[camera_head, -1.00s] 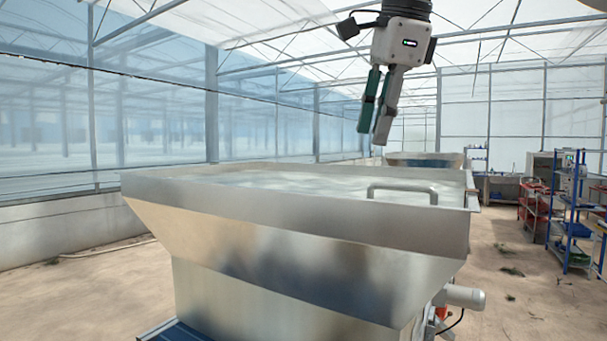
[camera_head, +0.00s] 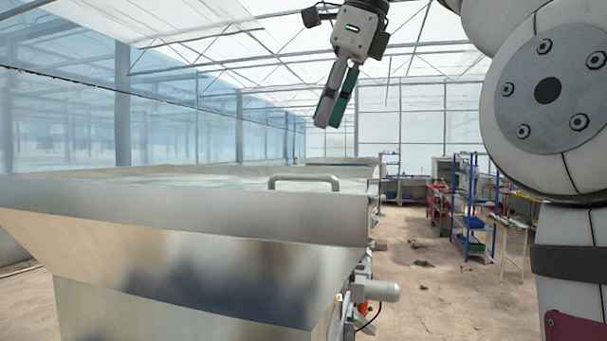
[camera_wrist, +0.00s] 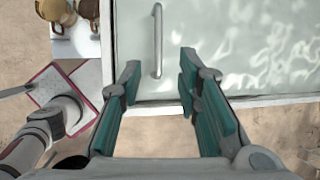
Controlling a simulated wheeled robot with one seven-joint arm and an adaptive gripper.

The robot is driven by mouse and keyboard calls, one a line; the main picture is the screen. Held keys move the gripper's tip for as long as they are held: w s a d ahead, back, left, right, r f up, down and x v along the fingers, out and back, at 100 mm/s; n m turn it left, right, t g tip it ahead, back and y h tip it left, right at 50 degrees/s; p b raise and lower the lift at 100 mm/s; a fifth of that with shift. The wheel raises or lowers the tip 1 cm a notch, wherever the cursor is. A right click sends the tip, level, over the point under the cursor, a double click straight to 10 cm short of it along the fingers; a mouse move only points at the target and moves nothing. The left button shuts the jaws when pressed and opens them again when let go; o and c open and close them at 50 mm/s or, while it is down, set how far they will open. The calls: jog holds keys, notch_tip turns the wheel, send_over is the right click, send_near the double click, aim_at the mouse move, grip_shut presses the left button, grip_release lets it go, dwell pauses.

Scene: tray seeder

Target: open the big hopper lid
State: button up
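The big hopper (camera_head: 170,262) is a large sheet-metal bin that fills the lower left of the head view. Its flat, shiny lid (camera_head: 215,181) lies shut on top and also shows in the wrist view (camera_wrist: 230,45). A grey bar handle (camera_head: 304,179) stands up near the lid's edge; in the wrist view the handle (camera_wrist: 157,42) lies just beyond and between my fingertips. My gripper (camera_head: 327,122) hangs above the handle, apart from it. Its fingers, with green pads, are spread and empty in the wrist view (camera_wrist: 160,72).
A motor (camera_head: 380,290) juts out from the hopper's right side. Another metal hopper (camera_head: 341,161) stands behind. A blue shelf rack (camera_head: 466,205) and tables are at the back right. Sandy floor (camera_head: 430,290) between is mostly clear.

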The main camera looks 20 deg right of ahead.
aim_at(308, 176)
jog(key=x, duration=0.9)
jog(key=shift+a+f, duration=0.15)
grip_shut()
